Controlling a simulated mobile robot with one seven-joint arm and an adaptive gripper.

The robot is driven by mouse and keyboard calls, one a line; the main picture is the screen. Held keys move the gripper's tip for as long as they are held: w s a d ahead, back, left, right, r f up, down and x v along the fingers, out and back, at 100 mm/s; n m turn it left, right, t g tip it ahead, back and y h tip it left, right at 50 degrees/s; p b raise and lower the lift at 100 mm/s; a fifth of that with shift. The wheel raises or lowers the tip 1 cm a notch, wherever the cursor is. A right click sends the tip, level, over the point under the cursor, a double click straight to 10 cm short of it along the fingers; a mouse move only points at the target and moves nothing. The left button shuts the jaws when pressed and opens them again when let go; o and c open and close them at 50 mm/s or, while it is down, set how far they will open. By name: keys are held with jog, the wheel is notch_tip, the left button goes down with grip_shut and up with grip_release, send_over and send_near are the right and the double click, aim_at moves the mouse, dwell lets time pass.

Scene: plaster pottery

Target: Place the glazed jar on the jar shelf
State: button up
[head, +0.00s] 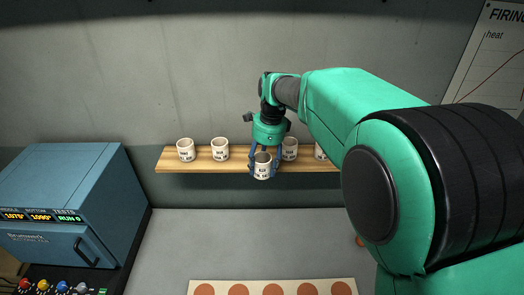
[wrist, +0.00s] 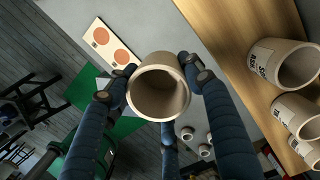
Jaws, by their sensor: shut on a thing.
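My gripper (wrist: 159,88) is shut on a cream jar with a printed label (head: 263,168); the jar also shows in the wrist view (wrist: 160,94), its open mouth toward the camera. In the head view the held jar appears upright, in front of the wooden jar shelf (head: 236,166) on the wall. In the wrist view the jar is apart from the shelf (wrist: 241,45), which runs along the right. Whether this jar is glazed cannot be told. My gripper partly hides the shelf's middle.
Similar labelled jars stand on the shelf, at left (head: 186,150) and (head: 220,149), and just right of my gripper (head: 290,149). My arm hides the shelf's right end. A blue kiln (head: 62,205) stands at left. A board with brown discs (head: 200,290) lies on the grey table below.

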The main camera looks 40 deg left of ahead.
jog(key=shift+w+a+f+p, duration=0.2)
jog(key=shift+w+a+p, duration=0.25)
jog(key=shift+w+a, duration=1.3)
jog(key=shift+w+a+f+p, duration=0.4)
jog(key=shift+w+a, duration=0.6)
jog(key=shift+a, duration=1.35)
jog(key=shift+w+a+f+p, duration=0.1)
jog(key=shift+w+a+p, duration=0.45)
jog(key=shift+w+a, duration=1.2)
jog(key=shift+s+a, duration=0.3)
jog(key=shift+s, duration=0.05)
jog(key=shift+f+p, duration=0.35)
jog(key=shift+f, duration=1.35)
jog(key=shift+f, duration=0.1)
jog(key=o, duration=1.3)
jog(key=r, duration=0.8)
jog(key=w+d+r+b, duration=0.1)
jog(key=r, duration=0.3)
jog(key=shift+d, duration=0.1)
